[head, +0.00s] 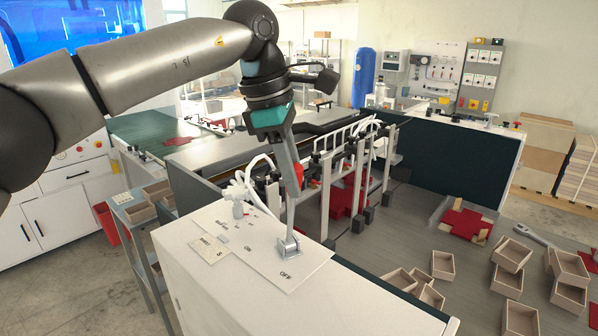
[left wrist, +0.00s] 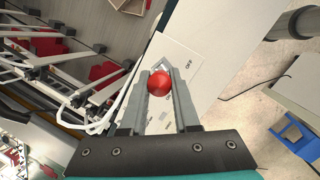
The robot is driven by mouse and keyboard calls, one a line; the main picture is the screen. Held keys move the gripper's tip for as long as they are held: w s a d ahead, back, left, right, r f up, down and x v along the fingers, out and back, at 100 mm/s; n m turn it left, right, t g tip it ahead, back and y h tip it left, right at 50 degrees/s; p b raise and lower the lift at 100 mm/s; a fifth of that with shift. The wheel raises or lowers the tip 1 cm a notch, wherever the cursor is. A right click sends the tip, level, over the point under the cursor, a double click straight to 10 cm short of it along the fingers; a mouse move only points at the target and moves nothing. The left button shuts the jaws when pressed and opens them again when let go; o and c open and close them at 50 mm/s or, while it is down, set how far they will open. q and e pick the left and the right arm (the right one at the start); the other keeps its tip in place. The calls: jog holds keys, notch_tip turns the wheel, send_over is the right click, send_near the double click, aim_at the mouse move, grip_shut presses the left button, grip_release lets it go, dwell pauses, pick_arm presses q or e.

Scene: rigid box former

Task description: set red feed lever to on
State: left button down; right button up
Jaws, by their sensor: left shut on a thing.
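The red feed lever (head: 290,240) stands roughly upright in a grey bracket on a white panel (head: 262,258) marked ON and OFF; its bracket is by the OFF mark. My left gripper (head: 294,188) reaches down from above and is shut on the lever's top. In the left wrist view the lever's red round knob (left wrist: 158,84) sits between the two grey fingers of my gripper (left wrist: 158,94), with the OFF mark beyond it. The fingers partly hide the knob in the head view. My right gripper is not in view.
A machine frame with rails (head: 340,180) is close behind. Open tan boxes (head: 510,250) and a red cross-shaped sheet (head: 466,222) lie on the grey table to the right.

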pick_arm(q)
jog(key=shift+w+a+r+g+h, duration=0.1)
jog(key=shift+w+a+g+h, duration=0.2)
jog(key=shift+w, duration=0.3)
jog(key=shift+w+a+r+g+h, duration=0.1)
jog(key=shift+w+a+g, duration=0.1)
jog(key=shift+w+g, duration=0.3)
jog(key=c, duration=0.6)
grip_release()
jog(key=shift+f, duration=0.1)
jog(key=shift+c, duration=0.2)
jog(key=v, duration=0.7)
jog(key=shift+r, duration=0.3)
jog(key=shift+c, duration=0.4)
